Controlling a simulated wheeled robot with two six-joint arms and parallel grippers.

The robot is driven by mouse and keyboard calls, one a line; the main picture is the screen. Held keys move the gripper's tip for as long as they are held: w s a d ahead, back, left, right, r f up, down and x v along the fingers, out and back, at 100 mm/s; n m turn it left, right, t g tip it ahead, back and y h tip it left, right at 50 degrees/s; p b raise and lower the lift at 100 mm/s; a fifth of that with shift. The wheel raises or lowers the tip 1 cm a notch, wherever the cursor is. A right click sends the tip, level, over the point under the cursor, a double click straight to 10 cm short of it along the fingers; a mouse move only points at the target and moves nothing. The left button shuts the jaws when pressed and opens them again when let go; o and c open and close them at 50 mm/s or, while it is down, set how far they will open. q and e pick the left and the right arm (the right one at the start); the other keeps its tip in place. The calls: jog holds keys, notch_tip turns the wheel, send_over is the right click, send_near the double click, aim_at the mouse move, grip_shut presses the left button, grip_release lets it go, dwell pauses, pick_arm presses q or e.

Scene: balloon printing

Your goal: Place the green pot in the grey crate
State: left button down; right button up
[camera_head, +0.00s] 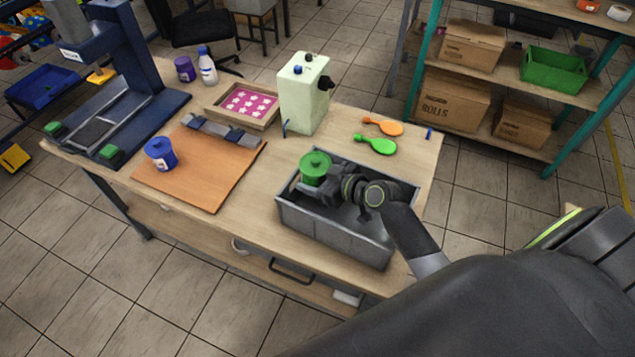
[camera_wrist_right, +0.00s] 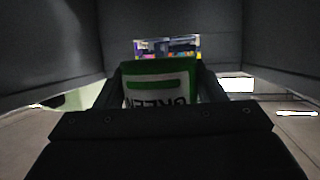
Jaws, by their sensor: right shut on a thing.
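The green pot (camera_head: 315,164) has a green lid with a knob and is at the left back end of the grey crate (camera_head: 330,237). My right gripper (camera_head: 328,187) is shut on the pot from its right side. In the right wrist view, the pot (camera_wrist_right: 160,84) sits between the two dark fingers, its label reading "GREEN" upside down. Grey surfaces that look like crate walls surround it there. The pot's lid stands above the crate rim; its base is hidden, so I cannot tell if it touches the crate floor. My left gripper is not in view.
On the table, a green paddle (camera_head: 376,144) and an orange paddle (camera_head: 384,126) lie behind the crate. A pale green machine (camera_head: 302,95) stands behind it on the left. A blue pot (camera_head: 161,154) stands on an orange-brown mat (camera_head: 205,185).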

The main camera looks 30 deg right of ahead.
jog(key=shift+f, duration=1.3)
